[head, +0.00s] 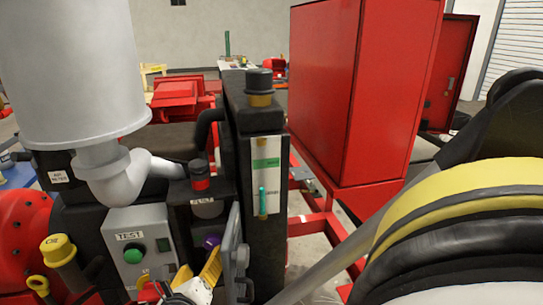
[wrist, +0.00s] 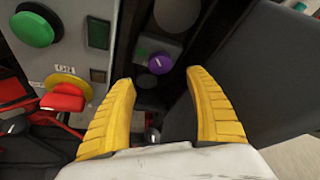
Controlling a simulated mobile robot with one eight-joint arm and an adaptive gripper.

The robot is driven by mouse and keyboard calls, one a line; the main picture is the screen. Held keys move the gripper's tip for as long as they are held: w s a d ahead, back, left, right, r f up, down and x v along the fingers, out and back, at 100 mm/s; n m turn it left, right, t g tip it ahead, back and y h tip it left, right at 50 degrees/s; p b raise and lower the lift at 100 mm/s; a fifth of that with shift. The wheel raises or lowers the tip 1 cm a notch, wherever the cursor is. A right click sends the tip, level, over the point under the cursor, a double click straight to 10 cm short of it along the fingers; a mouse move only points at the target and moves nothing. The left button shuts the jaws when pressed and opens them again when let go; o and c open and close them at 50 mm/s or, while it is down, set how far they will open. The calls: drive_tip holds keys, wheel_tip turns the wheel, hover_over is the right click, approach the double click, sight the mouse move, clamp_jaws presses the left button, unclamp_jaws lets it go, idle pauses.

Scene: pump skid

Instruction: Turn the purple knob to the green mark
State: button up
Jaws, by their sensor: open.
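The purple knob (wrist: 160,63) shows in the wrist view on a dark panel, with a short pale line on its face. In the head view the knob (head: 211,241) is partly hidden behind a yellow finger. My gripper (wrist: 161,80) is open, its two yellow fingers spread to either side. The knob appears just beyond the gap between the fingertips, and nothing is between the fingers. The gripper (head: 199,264) also shows low in the head view. A faint greenish patch lies up-left of the knob in the wrist view; I cannot tell whether it is the green mark.
A grey box with a green button (wrist: 32,29) and a red emergency knob (wrist: 62,97) stands left of the fingers. A grey open door (wrist: 210,70) lies close on the right. In the head view, a grey pipe elbow (head: 127,175) and a yellow-capped fitting (head: 60,250) are left.

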sight(212, 245)
drive_tip(key=b+x, duration=0.3)
drive_tip(key=x, duration=0.7)
drive_tip(key=shift+w+f, duration=0.15)
drive_tip(key=shift+w, duration=0.1)
drive_tip(key=c, duration=1.2)
